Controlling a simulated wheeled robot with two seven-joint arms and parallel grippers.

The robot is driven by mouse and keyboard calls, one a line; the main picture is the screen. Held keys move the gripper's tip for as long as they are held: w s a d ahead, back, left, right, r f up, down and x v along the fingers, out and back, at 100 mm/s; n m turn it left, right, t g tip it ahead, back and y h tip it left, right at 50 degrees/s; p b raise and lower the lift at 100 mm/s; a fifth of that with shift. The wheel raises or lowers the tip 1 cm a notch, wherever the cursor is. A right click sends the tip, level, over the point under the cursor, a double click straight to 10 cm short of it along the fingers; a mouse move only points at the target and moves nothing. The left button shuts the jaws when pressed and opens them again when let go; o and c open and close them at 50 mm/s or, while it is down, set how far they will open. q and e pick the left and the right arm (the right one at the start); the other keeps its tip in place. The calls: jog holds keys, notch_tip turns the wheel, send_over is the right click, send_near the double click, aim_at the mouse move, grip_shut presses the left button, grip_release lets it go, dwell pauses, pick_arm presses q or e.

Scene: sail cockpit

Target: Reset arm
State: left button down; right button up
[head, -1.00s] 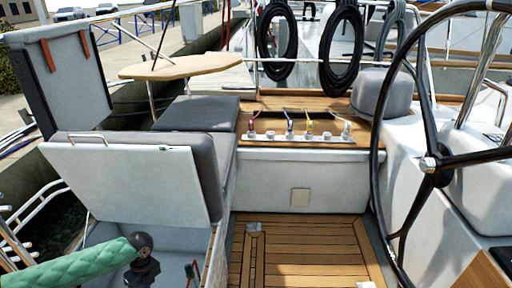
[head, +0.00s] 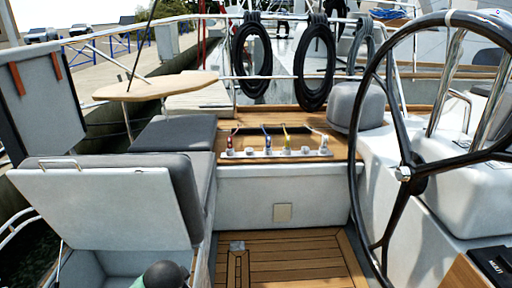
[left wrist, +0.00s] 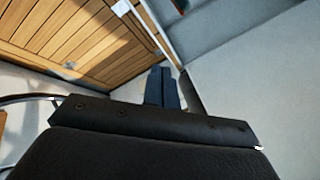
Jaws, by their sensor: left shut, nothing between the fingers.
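My left gripper (left wrist: 162,90) shows in the left wrist view as two dark fingers side by side, shut and empty. It points toward slatted wood flooring and a pale grey panel, touching nothing that I can make out. In the head view only a dark rounded joint and a bit of green sleeve of my left arm show at the bottom edge, in front of the open seat locker (head: 90,265). The left fingers are out of the head view. My right arm and gripper are in neither view.
A raised locker lid (head: 110,205) stands left of centre. A black steering wheel (head: 405,174) fills the right side. A small wooden table (head: 165,86) and a control panel with coloured lines (head: 275,153) are farther back. The slatted cockpit floor (head: 290,262) is clear.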

pick_arm(q)
jog(key=s+d+f+n+g+h, duration=0.1)
jog(key=s+d+f+n, duration=0.1)
jog(key=s, duration=0.7)
jog(key=s+d+f+n+g, duration=0.1)
jog(key=s+d+f+n, duration=0.1)
jog(key=s, duration=0.7)
jog(key=s+d+f+n+g+h, duration=0.1)
jog(key=s+d+f+n+g, duration=0.1)
jog(key=s+f, duration=0.4)
jog(key=s+d, duration=0.1)
jog(key=s, duration=0.1)
jog(key=shift+s+d+h, duration=0.3)
jog(key=shift+s+d, duration=0.05)
jog(key=shift+s, duration=0.05)
jog(key=shift+f, duration=0.1)
